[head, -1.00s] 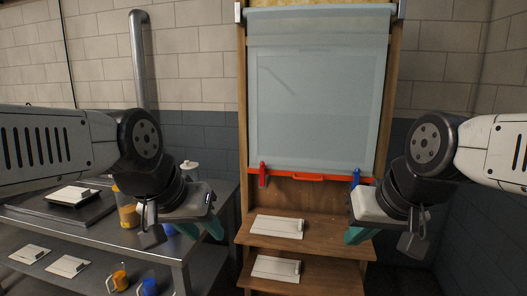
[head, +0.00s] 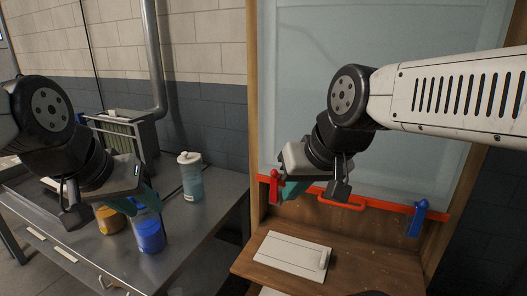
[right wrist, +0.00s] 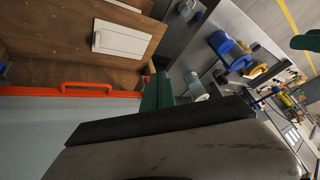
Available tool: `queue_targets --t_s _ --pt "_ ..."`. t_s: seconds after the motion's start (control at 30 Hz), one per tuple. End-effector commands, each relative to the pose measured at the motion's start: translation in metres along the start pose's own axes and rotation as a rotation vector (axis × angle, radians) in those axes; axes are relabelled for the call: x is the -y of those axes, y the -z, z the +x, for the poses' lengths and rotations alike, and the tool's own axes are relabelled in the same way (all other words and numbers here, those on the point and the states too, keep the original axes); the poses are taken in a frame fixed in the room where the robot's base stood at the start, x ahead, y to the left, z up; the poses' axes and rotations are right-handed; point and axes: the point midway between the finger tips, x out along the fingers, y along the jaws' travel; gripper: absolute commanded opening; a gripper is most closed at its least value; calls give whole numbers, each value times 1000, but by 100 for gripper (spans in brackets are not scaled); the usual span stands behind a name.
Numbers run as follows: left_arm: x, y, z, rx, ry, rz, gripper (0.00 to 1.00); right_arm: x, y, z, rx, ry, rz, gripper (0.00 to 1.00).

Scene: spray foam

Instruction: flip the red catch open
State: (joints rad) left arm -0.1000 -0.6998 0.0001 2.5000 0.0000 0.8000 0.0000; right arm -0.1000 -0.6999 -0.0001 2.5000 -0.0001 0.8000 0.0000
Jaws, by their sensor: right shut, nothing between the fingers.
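The red catch (head: 275,187) is on the left end of the red rail, at the lower left of the pale sash, in the head view. My right gripper (head: 292,190) is beside it on its right, close up. Its teal fingers are shut with nothing between them. In the right wrist view the teal fingers (right wrist: 158,92) cover most of the catch, and only a small red patch (right wrist: 148,79) shows at their edge. I cannot tell whether they touch. My left gripper (head: 147,194) hangs over the metal table, its jaw opening hidden.
The red rail carries a red handle (head: 342,203) and a blue catch (head: 418,218) at its right end. A white panel (head: 292,254) lies on the wooden step below.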

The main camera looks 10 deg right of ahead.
Motion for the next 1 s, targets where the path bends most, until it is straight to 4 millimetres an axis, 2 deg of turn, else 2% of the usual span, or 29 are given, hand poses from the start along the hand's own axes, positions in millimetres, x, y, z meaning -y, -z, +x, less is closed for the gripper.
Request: queue_targets --t_s 0.4,0.53,0.67,0.77,0.9,1.0 --pt "0 0 0 0 0 0 36 0 1 0 2 0 3 0" --pt "0 0 0 0 0 0 36 -3 19 -4 32 2 41 0" --pt "0 0 0 0 0 0 36 -14 62 -8 109 2 143 0" --pt "0 0 0 0 0 0 36 -27 105 -7 192 -8 248 0" --pt "0 0 0 0 0 0 36 -50 161 4 309 -36 398 0" --pt "0 0 0 0 0 0 36 -68 194 19 387 -68 494 0"
